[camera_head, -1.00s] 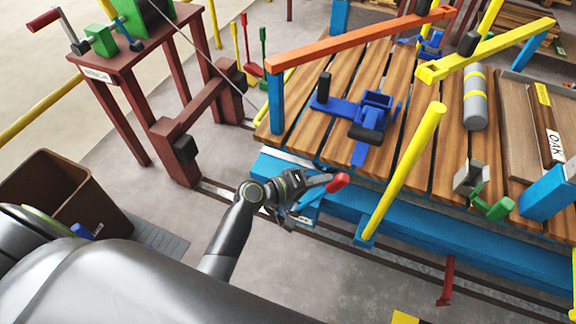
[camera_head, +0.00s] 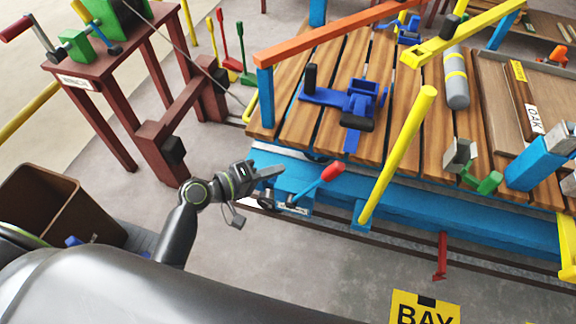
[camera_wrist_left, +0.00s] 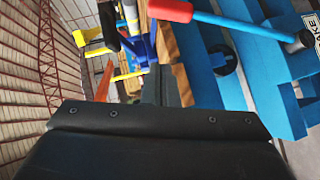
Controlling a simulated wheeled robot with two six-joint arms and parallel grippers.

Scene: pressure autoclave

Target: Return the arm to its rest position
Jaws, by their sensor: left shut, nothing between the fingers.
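My left arm comes in from the lower left of the head view. Its gripper (camera_head: 276,171) is shut and empty, beside the near end of the blue cart (camera_head: 410,216). A brake lever with a red grip (camera_head: 333,171) is mounted at that end of the cart, to the right of my fingertips and apart from them. In the left wrist view the red grip (camera_wrist_left: 170,10) and the blue shaft show at the top, beyond my dark gripper body. A partly visible label (camera_wrist_left: 312,27) there ends in "AKE". My right gripper is not in view.
A dark red winch stand (camera_head: 100,80) stands at the left, and a brown bin (camera_head: 62,205) is at the lower left. The cart's wooden deck (camera_head: 285,95) carries blue clamps, yellow and orange bars, and a grey cylinder (camera_head: 456,80). Grey floor is open below my gripper.

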